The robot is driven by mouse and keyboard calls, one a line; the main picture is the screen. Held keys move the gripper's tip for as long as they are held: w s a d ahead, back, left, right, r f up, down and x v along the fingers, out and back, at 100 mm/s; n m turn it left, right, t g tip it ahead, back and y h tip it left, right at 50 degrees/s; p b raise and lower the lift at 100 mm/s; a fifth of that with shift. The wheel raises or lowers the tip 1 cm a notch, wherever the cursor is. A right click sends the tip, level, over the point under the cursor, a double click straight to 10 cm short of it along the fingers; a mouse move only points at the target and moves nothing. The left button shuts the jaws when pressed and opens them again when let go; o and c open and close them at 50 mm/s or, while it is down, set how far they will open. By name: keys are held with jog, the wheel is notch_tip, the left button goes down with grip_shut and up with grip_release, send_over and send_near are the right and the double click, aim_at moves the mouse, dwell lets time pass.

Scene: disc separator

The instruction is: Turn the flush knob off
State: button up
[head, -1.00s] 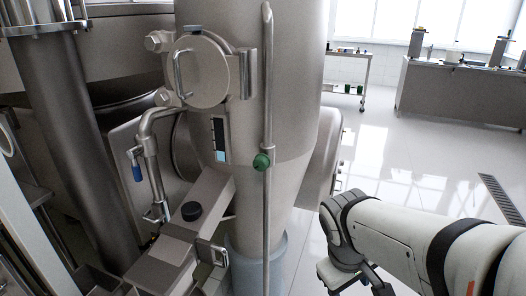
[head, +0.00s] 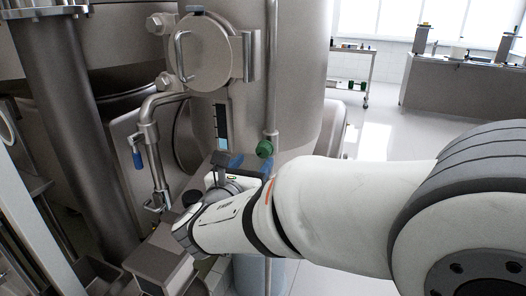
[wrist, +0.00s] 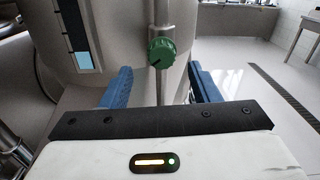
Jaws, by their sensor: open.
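A round green knob (head: 264,148), which looks like the flush knob, sits on a thin vertical pipe in front of the big steel column. In the wrist view the green knob (wrist: 161,53) shows a dark mark on its face and lies a little above the gap between my fingers. My gripper (wrist: 160,86) is open and empty, with a blue-padded finger at each side of the pipe's line in that view. In the head view my gripper (head: 232,161) is just below and left of the knob, apart from it. My arm hides the lower pipe.
A sight glass (head: 221,126) is on the column, below a round hatch (head: 204,54). A dark round cap (head: 192,198) is partly behind my arm. The floor at right is open.

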aim_at(262, 152)
jog(key=x, duration=0.6)
jog(key=shift+w+d+b, duration=0.15)
jog(key=shift+d+b, duration=0.05)
jog(key=shift+b, duration=0.15)
jog(key=shift+c, duration=0.2)
jog(key=c, duration=0.9)
jog(key=shift+c, duration=0.2)
